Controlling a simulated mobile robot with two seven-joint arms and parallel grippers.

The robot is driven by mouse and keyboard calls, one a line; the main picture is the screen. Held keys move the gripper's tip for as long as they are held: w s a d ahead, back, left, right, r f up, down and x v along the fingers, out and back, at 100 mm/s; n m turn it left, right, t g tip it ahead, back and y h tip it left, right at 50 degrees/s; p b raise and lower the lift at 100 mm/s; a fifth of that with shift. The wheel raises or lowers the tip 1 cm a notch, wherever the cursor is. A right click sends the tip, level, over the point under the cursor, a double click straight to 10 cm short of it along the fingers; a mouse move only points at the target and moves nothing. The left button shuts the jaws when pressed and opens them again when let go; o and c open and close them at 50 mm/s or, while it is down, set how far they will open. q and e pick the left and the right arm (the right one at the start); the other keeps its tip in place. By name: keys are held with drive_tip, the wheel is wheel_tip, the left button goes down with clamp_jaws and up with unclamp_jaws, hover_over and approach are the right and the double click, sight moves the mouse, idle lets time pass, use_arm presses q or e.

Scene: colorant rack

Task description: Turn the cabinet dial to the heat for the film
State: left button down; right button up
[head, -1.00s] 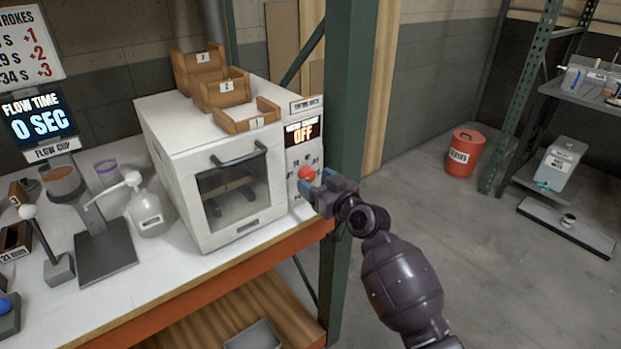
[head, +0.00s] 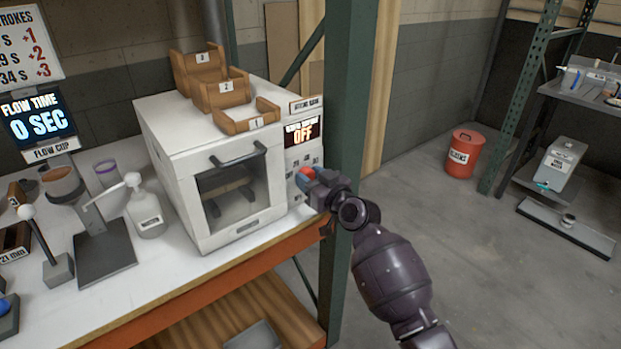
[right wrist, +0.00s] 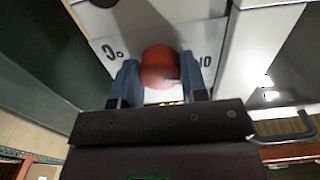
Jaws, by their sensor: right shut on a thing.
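The white cabinet (head: 185,150) stands on the bench, with a dark window and a handle on its door. Its display (head: 302,132) reads OFF. The red dial (head: 304,174) sits on the panel below the display, and it also shows in the right wrist view (right wrist: 160,68) with a small pale mark at its lower right. My right gripper (head: 310,181) is at the dial. In the right wrist view its two blue fingers (right wrist: 158,82) are shut on the dial from both sides. Numbers around the dial are partly hidden. My left gripper is not in view.
Numbered wooden trays (head: 254,116) stand on top of the cabinet. A green post (head: 350,120) rises close to the right of the panel, beside my right arm. A pump bottle (head: 147,210) and a flow cup stand (head: 104,250) are left of the cabinet.

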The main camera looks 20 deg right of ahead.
drive_tip(key=shift+m, duration=0.3)
drive_tip(key=shift+m+p, duration=0.5)
drive_tip(key=shift+m, duration=1.3)
drive_tip(key=shift+m+p, duration=0.55)
drive_tip(key=shift+m, duration=1.75)
drive_tip(key=shift+p, duration=0.3)
